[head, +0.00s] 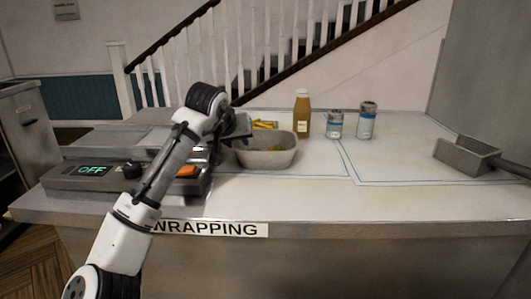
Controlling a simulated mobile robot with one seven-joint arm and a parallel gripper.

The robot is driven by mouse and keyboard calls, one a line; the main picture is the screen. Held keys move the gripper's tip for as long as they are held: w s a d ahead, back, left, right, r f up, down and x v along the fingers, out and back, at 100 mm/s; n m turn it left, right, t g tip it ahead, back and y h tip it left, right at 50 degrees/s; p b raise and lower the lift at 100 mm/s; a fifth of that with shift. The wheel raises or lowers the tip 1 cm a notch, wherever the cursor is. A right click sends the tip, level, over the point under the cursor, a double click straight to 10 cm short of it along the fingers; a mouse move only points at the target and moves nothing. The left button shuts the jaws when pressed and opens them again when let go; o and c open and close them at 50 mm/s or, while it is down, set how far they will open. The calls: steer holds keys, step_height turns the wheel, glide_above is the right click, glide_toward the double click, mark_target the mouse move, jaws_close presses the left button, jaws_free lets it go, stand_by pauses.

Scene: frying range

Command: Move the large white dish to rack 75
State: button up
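A large off-white, deep oval dish (267,154) stands on the counter in the head view, right of the grey appliance. A little yellowish stuff seems to show inside it. My arm reaches up from the lower left, and my gripper (238,132) is at the dish's left rim. The fingers are dark, small and partly hidden by my wrist. I cannot tell whether they touch or grasp the rim. No rack marked 75 is visible.
A grey appliance with a green "OFF" display (92,170) lies left, partly behind my arm. Yellow fries-like items (264,124), a brown sauce bottle (303,114) and two shakers (335,124) (367,120) stand behind. A metal scoop (467,156) lies right. The front-right counter (410,200) is clear.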

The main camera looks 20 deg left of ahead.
steer(key=shift+c, duration=0.4)
jaws_close()
steer(key=shift+r, duration=0.2)
